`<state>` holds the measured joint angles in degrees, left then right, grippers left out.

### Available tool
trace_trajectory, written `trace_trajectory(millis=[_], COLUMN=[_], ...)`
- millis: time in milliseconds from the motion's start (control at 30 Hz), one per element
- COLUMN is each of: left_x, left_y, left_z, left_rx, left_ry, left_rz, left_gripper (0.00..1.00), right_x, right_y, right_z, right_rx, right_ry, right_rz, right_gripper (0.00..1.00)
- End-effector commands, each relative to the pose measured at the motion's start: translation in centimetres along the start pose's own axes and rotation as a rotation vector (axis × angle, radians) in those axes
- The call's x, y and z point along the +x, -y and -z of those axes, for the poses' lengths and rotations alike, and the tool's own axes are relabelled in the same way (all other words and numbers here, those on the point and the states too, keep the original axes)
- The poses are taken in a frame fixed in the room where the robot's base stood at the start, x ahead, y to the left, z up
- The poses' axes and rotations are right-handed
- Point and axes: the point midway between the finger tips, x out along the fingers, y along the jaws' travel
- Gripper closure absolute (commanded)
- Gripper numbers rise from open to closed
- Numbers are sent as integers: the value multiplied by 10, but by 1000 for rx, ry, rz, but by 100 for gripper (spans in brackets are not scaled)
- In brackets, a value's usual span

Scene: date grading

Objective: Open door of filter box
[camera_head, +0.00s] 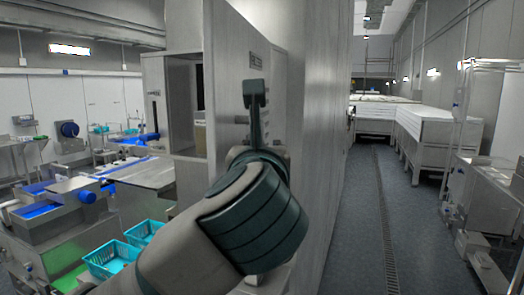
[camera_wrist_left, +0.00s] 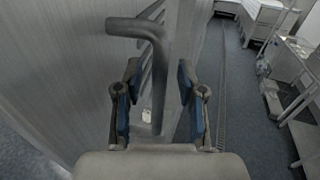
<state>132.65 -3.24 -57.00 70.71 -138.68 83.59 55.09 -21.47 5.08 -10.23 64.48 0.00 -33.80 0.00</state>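A tall grey box body with a small label (camera_head: 226,62) stands at the centre of the head view, and I take it for the filter box. In the left wrist view a dark grey, bent handle (camera_wrist_left: 135,27) stands out by the grooved wall. Its long bar runs down between the fingers of my left gripper (camera_wrist_left: 158,75). The fingers are apart, one on each side of the bar. I cannot tell whether they touch it. In the head view my left arm hides most of the area around the gripper. My right gripper is not in view.
A grooved wall (camera_head: 325,110) runs beside a corridor with a floor drain (camera_head: 388,215). White tables (camera_head: 430,125) stand at the far right and metal equipment (camera_head: 485,190) nearer. Turquoise crates (camera_head: 112,258) and machines fill the left. The corridor floor is clear.

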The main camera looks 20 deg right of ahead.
Motion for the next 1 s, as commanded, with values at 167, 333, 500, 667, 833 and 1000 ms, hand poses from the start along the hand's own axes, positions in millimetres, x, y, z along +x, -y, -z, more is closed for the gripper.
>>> trace_trajectory(millis=[167, 333, 500, 667, 833, 1000], left_x=[-11, -44, -82, -106, -116, -116], left_y=[2, 0, -4, -5, -4, -4], left_z=[0, 0, 0, 1, 2, 2], left_rx=[2, 2, -2, -3, -2, -2], left_ry=[1, 3, 3, 1, -2, -2], left_rz=[3, 3, 2, 1, 0, 0], left_gripper=[61, 61, 61, 61, 61, 61], right_x=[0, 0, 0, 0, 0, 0], right_y=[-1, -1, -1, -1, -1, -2], right_z=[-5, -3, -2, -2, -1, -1], right_rx=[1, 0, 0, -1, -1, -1], right_ry=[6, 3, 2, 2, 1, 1], right_rz=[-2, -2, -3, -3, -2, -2], right_gripper=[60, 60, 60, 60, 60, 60])
